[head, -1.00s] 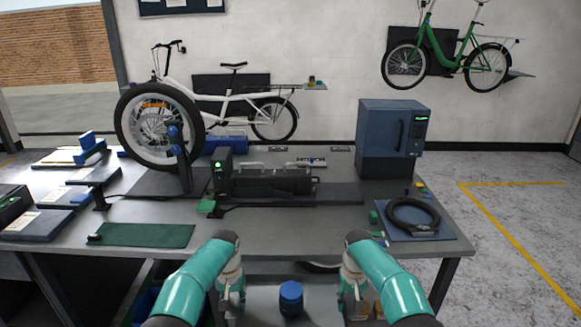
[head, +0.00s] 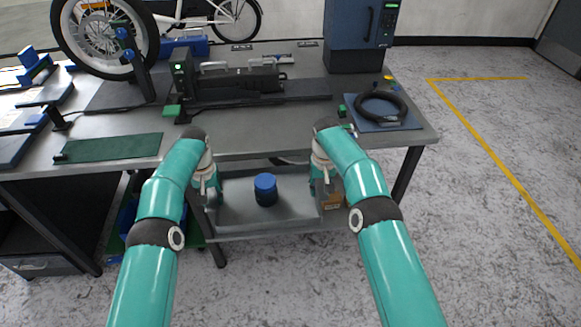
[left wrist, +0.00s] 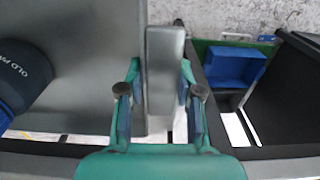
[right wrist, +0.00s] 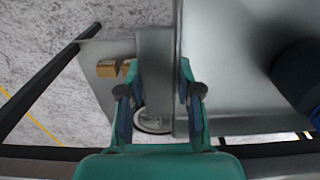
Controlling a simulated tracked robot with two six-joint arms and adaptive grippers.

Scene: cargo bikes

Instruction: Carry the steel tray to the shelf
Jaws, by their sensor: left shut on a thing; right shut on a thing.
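The steel tray (head: 235,208) is in front of the workbench in the head view, with a blue-lidded dark jar (head: 265,190) standing in it. My left gripper (head: 207,188) is shut on the tray's left rim, also seen in the left wrist view (left wrist: 160,92). My right gripper (head: 323,182) is shut on its right rim, also seen in the right wrist view (right wrist: 158,92). The tray looks about level. A grey surface with small cardboard boxes (right wrist: 107,68) shows beside the tray; I cannot tell whether it is the shelf.
The workbench (head: 250,137) lies beyond the tray, with a green mat (head: 110,147) and a coiled black hose (head: 380,106) on it. A blue bin (left wrist: 235,66) is low at the left. A bench leg (head: 408,172) stands to the right. Floor at right is clear.

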